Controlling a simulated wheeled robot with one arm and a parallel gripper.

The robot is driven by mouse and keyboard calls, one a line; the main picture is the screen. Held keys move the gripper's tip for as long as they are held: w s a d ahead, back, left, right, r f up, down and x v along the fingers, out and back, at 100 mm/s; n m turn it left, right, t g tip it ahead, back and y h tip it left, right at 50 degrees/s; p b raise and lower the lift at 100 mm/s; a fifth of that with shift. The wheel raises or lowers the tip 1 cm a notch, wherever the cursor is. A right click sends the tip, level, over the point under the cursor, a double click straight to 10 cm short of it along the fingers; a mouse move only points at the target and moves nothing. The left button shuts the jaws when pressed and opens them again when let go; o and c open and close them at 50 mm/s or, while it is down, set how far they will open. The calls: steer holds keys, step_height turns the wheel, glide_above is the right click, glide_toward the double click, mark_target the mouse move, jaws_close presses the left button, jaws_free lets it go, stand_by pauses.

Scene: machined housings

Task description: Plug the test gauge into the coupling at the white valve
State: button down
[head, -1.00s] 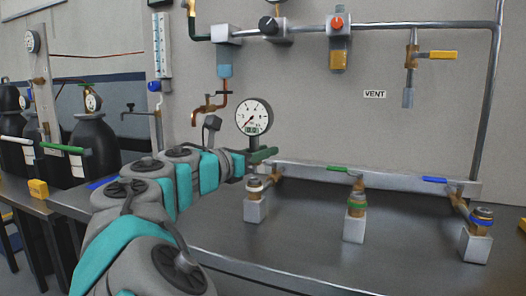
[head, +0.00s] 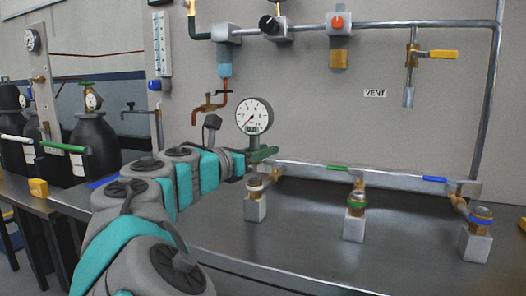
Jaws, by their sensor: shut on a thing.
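The test gauge (head: 254,117) has a round white dial with a red needle and a small digital readout, and stands upright. My gripper (head: 260,155) is shut on it just below the dial; the fingers hide part of its lower end. The gauge is above the left coupling (head: 255,187), a brass fitting with a pale ring on a grey block, with a visible gap between. A white valve handle is not clearly visible there; my gripper covers that area. The middle coupling (head: 357,201) has a green ring and the right coupling (head: 481,215) a blue ring.
Green (head: 337,168) and blue (head: 435,179) valve handles sit on the rail (head: 390,181) behind the couplings. A copper tap (head: 210,106) and a yellow-handled valve (head: 441,54) hang on the wall. The bench top (head: 300,237) in front is clear.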

mark_target(256, 168)
steer(key=shift+f, duration=1.7)
steer(key=c, duration=0.6)
jaws_free()
steer(key=shift+c, duration=0.2)
steer(key=v, duration=0.7)
steer(key=shift+s+a+b, duration=0.25)
steer(key=shift+s+b, duration=0.1)
